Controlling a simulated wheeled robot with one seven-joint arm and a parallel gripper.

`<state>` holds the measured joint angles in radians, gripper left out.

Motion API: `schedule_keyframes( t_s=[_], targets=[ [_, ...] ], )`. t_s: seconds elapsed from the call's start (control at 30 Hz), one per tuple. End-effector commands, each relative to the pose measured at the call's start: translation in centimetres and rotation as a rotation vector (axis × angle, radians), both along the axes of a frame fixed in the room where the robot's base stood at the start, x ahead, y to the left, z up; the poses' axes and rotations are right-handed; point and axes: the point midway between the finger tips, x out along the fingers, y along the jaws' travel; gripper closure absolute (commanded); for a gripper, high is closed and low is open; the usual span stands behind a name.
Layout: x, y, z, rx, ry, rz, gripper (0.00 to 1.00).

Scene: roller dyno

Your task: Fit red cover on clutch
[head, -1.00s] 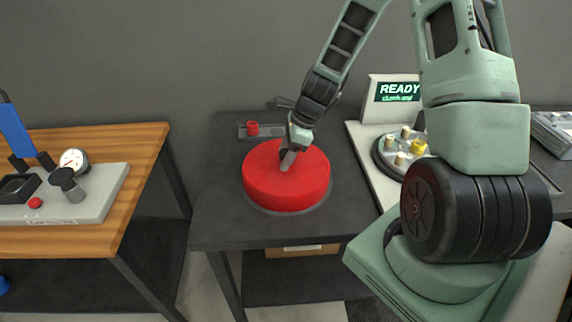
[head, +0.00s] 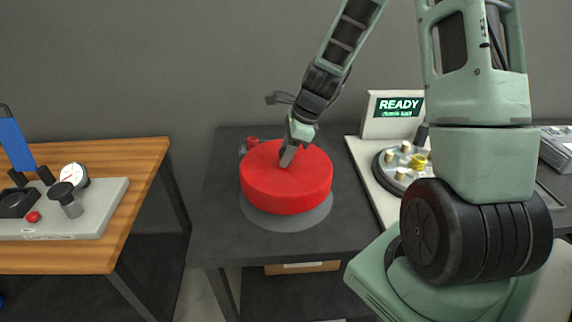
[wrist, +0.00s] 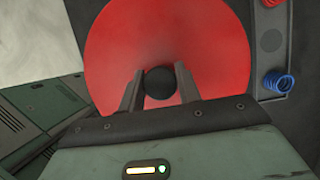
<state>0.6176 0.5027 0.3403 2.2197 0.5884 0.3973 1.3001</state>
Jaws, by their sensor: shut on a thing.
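The red cover (head: 286,185) is a wide round cap, held level a little above the dark bench, over a grey round disc (head: 290,222). My gripper (head: 290,152) comes down on the cover from above. In the wrist view the cover (wrist: 210,50) fills the middle, and my gripper (wrist: 160,84) is shut on its dark round knob (wrist: 159,83). The clutch (head: 394,166) appears to be the round plate with several pale posts and a yellow one, on the pale machine to the right; my arm partly hides it.
The machine's display (head: 393,114) reads READY. A small red part (head: 253,140) stands behind the cover, and a blue spring (wrist: 278,82) shows in the wrist view. A wooden table (head: 100,258) with a gauge fixture (head: 66,206) is at left, across a gap.

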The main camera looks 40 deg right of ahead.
Motion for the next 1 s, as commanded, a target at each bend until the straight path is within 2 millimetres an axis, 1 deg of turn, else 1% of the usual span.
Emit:
schedule_keyframes(
  t_s=[0.03, 0.1, 0.5, 0.83, 0.9, 1.0],
  targets=[
    [0.2, 0.0, 1.1, -0.004, -0.006, 0.002, 1.00],
    [0.1, 0.0, 2.2, -0.003, -0.005, 0.002, 1.00],
    [0.0, 0.0, 7.1, 0.000, 0.000, 0.000, 1.00],
    [0.0, 0.0, 10.7, 0.000, 0.000, 0.001, 1.00],
    [0.0, 0.0, 11.1, 0.000, 0.000, 0.001, 1.00],
    [0.0, 0.0, 11.2, 0.000, 0.000, 0.001, 1.00]
  ],
)
